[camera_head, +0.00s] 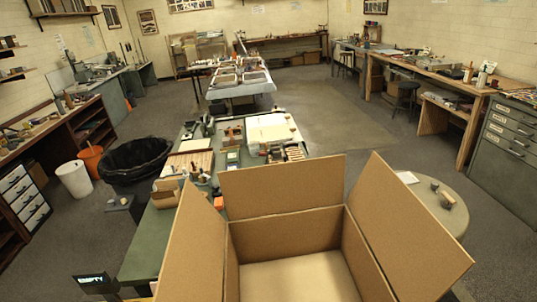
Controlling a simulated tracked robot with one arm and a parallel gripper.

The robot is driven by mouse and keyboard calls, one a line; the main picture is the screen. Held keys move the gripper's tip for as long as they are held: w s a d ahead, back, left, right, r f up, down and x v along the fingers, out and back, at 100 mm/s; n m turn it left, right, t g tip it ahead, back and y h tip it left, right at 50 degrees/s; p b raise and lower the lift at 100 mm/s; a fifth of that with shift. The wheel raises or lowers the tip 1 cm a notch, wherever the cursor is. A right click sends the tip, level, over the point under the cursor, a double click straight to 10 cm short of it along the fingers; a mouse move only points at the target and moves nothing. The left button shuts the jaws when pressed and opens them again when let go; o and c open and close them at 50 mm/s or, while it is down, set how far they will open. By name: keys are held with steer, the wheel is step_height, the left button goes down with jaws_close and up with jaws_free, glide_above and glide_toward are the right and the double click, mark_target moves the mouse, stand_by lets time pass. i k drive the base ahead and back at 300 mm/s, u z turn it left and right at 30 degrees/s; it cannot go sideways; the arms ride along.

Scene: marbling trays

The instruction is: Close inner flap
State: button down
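An open cardboard box (287,236) fills the lower middle of the view. Its far flap (281,187) stands up, leaning slightly back. Its left flap (192,248) stands up and leans outward to the left. Its right flap (408,232) stands up and leans outward to the right. The pale box floor (300,278) shows, and I see nothing lying on it. The near side of the box is cut off by the bottom edge, so any near flap is hidden. My gripper is not in view.
A green table (145,245) with stacked paper (272,131) and tools stands behind the box. A round stool top (452,215) with small items is at right. A black bin (136,160) and white bucket (74,180) stand left.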

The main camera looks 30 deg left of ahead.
mark_target(303, 185)
steer(key=u, duration=0.25)
steer(key=i, duration=0.9)
